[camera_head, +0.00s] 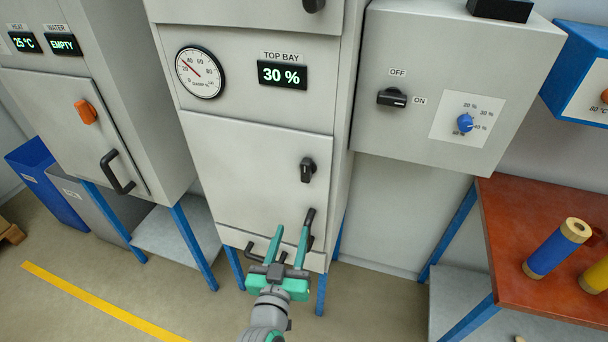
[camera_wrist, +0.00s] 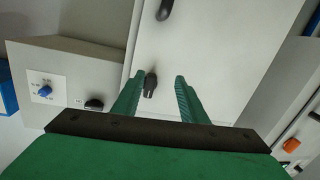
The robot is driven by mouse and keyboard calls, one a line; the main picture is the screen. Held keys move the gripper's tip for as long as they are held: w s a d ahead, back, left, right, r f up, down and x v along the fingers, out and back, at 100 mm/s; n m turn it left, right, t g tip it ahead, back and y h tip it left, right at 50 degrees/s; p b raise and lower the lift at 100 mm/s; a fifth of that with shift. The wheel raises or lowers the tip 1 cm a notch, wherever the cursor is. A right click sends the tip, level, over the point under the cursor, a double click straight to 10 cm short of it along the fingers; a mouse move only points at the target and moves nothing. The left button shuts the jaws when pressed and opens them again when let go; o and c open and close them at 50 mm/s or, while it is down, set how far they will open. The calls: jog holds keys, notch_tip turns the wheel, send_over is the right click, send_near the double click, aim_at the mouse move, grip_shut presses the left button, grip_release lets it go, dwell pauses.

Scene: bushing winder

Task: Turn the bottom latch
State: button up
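A black latch (camera_head: 307,170) with a short knob sits at the right side of the grey door (camera_head: 250,165) on the middle cabinet. Its knob points about up and down. In the wrist view the latch (camera_wrist: 150,85) shows between the fingers, nearer the left one. My gripper (camera_head: 293,228) is open and empty, with its green fingers (camera_wrist: 160,80) pointing at the door. In the head view it appears below the latch. I see no contact with the latch. A black handle (camera_head: 309,216) below the latch is partly hidden by my right finger.
A switch box (camera_head: 430,60) with a black OFF/ON switch (camera_head: 392,98) and a blue knob (camera_head: 465,123) juts out at the right. A left cabinet has an orange knob (camera_head: 86,111) and a black handle (camera_head: 117,172). A red-brown table (camera_head: 510,240) stands at the right.

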aim_at(305, 172)
jog(key=w+r+m+h, duration=0.3)
jog(key=w+r, duration=0.1)
jog(key=r, duration=0.4)
jog(key=x, duration=1)
jog(key=shift+w+a+f, duration=0.1)
jog(key=shift+w+f, duration=0.1)
jog(key=shift+w, duration=0.05)
jog(key=shift+c, duration=0.3)
grip_shut()
